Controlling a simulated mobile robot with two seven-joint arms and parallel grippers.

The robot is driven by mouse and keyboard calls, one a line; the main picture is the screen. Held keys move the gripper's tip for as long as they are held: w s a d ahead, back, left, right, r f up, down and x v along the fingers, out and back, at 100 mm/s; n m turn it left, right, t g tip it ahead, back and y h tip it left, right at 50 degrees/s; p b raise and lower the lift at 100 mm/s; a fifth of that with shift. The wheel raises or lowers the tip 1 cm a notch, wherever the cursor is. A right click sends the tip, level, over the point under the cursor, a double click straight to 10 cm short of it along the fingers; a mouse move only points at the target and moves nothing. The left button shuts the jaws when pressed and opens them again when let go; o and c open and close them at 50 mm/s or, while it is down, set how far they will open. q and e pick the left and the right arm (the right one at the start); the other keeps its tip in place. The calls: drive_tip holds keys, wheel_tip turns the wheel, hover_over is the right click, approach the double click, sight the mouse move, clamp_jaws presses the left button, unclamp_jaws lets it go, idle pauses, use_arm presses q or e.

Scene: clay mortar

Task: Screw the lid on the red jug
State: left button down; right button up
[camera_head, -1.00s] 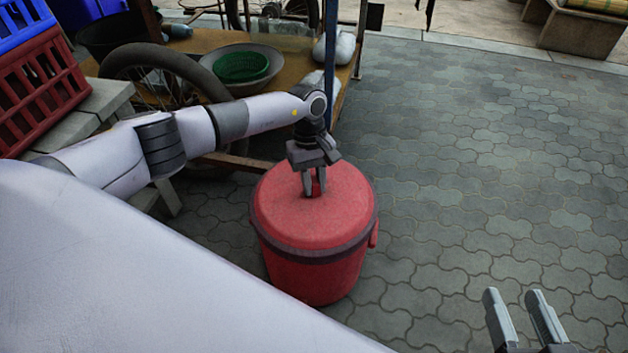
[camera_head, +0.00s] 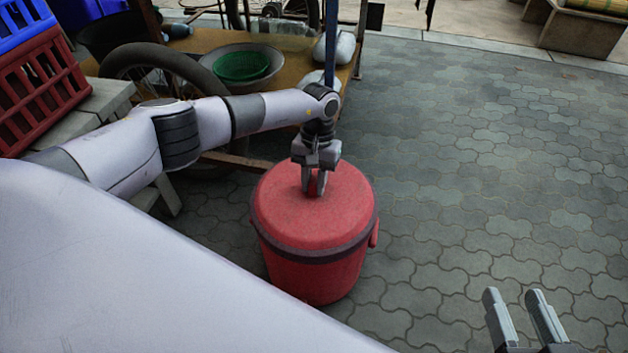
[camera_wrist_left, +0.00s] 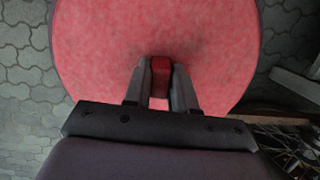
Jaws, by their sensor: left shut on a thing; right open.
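The red jug (camera_head: 310,275) stands upright on the paving in the middle of the head view. Its round red lid (camera_head: 280,205) sits on top, above a dark band that runs around the jug. My left gripper (camera_head: 314,190) is over the lid, pointing down, shut on the lid's small red knob. In the left wrist view the two fingers are on either side of the knob (camera_wrist_left: 160,66), with the lid (camera_wrist_left: 110,40) spread out below. My right gripper (camera_head: 524,304) is at the lower right of the head view, open and empty, apart from the jug. Any lid thread is hidden.
Red crates (camera_head: 40,90) are at the left. The paving (camera_head: 480,150) on the right is clear.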

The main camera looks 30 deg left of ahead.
use_arm(q)
drive_tip(key=c, duration=0.8)
unclamp_jaws()
drive_tip(key=shift+a, duration=0.15)
drive_tip(key=shift+c, duration=0.2)
drive_tip(key=shift+s+p+v, duration=0.25)
drive_tip(key=shift+p+v, duration=0.6)
drive_tip(key=shift+v, duration=0.45)
drive_tip(key=shift+s+p+v, duration=0.3)
drive_tip(key=shift+p+v, duration=0.6)
drive_tip(key=shift+v, duration=0.45)
drive_tip(key=shift+s+p+v, duration=0.25)
drive_tip(key=shift+p+v, duration=0.6)
drive_tip(key=shift+v, duration=0.45)
drive_tip(key=shift+d+r, duration=0.15)
drive_tip(key=shift+d, duration=0.15)
